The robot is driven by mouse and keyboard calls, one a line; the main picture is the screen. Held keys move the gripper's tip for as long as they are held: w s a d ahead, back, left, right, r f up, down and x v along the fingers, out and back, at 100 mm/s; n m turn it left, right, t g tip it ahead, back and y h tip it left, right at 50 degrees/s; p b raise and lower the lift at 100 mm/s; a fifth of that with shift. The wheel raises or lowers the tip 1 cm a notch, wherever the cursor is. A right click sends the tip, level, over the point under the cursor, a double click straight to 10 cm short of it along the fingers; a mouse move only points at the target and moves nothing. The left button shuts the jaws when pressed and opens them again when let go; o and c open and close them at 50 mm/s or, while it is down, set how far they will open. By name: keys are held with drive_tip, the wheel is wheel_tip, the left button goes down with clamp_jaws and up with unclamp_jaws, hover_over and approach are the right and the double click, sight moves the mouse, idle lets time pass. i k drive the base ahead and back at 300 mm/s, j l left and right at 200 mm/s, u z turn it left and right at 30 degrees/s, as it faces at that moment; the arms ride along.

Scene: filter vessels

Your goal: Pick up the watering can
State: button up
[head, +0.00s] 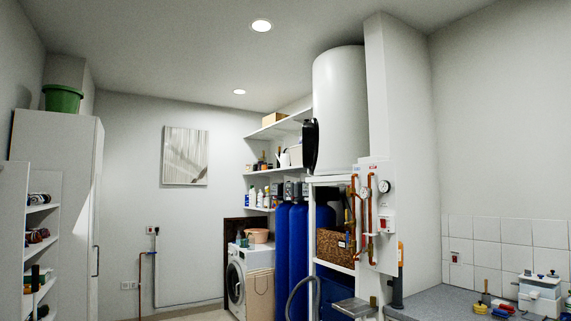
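I cannot clearly make out a watering can in the head view. Small items on the wall shelves (283,135) at the back are too small to tell apart, and one pale item (284,159) there has no clear shape. My gripper is not in view.
A white washing machine (236,284) with a basin (257,236) on top stands at the back. Tall blue vessels (298,262) stand beside it. A white tank (339,110) hangs above. A grey counter (440,303) is at right, a tall white cabinet (55,190) at left.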

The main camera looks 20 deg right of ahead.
sight(284, 162)
drive_tip(key=i+l, duration=0.1)
drive_tip(key=i, duration=0.7)
drive_tip(key=i+u, duration=0.25)
drive_tip(key=i, duration=0.8)
drive_tip(key=i+l+u, duration=0.1)
drive_tip(key=i+u, duration=0.15)
drive_tip(key=i, duration=0.75)
drive_tip(key=i+j, duration=0.1)
drive_tip(key=i, duration=0.95)
drive_tip(key=i+j, duration=0.1)
drive_tip(key=i, duration=0.95)
drive_tip(key=i+l+z, duration=0.15)
drive_tip(key=i+z, duration=0.7)
drive_tip(key=i, duration=0.15)
drive_tip(key=i+j+z, duration=0.25)
drive_tip(key=i+z, duration=0.2)
drive_tip(key=i+j+z, duration=0.45)
drive_tip(key=i+l, duration=0.05)
